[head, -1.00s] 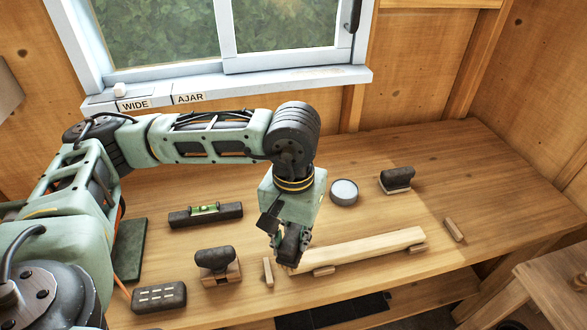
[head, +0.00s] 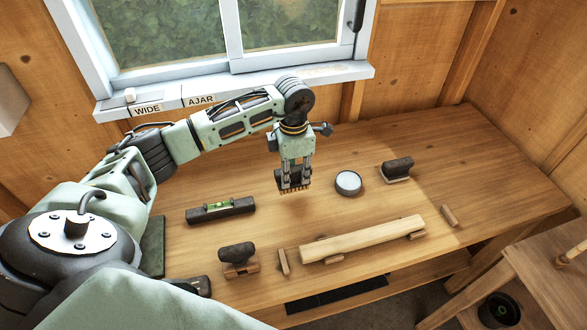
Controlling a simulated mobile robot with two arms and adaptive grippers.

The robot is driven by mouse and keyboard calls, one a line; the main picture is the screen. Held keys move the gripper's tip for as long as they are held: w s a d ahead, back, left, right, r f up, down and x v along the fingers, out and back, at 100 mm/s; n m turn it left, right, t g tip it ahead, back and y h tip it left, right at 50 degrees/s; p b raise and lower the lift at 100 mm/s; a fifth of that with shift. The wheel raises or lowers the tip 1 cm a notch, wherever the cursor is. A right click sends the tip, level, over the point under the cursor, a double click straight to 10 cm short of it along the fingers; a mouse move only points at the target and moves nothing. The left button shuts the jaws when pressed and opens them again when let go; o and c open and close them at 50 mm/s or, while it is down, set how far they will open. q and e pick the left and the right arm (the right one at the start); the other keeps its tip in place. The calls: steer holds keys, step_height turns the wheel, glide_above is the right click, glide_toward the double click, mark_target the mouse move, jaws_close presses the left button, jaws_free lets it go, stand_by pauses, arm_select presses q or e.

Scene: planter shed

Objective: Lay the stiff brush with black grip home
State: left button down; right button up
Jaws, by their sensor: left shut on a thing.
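My left gripper (head: 294,172) points down over the middle of the workbench (head: 500,190). It is shut on a dark brush (head: 292,182) with a row of brownish bristles along its lower edge. The fingers hide part of its grip. The brush appears to hang above the bench top, left of a round grey tin (head: 348,182). No marked resting place for it can be made out. My right gripper is not in view.
Two dark-handled blocks (head: 237,256) (head: 397,168) and a spirit level (head: 221,209) stand around. A stool (head: 545,265) is at right. The bench's back right is clear.

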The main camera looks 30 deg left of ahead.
mark_target(294, 184)
arm_select(q)
steer(key=shift+d, duration=0.1)
steer(key=shift+f+b, duration=0.15)
steer(key=shift+b, duration=0.2)
steer(key=shift+w+f+b, duration=0.1)
steer(key=shift+f+b, duration=1.6)
steer(key=shift+f, duration=0.35)
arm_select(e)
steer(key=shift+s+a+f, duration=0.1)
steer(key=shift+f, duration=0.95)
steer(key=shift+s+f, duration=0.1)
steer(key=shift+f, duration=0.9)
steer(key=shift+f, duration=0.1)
arm_select(q)
steer(key=shift+f, duration=0.15)
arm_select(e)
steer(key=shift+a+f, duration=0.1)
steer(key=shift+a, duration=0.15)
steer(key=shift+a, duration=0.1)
arm_select(q)
steer(key=shift+b, duration=0.35)
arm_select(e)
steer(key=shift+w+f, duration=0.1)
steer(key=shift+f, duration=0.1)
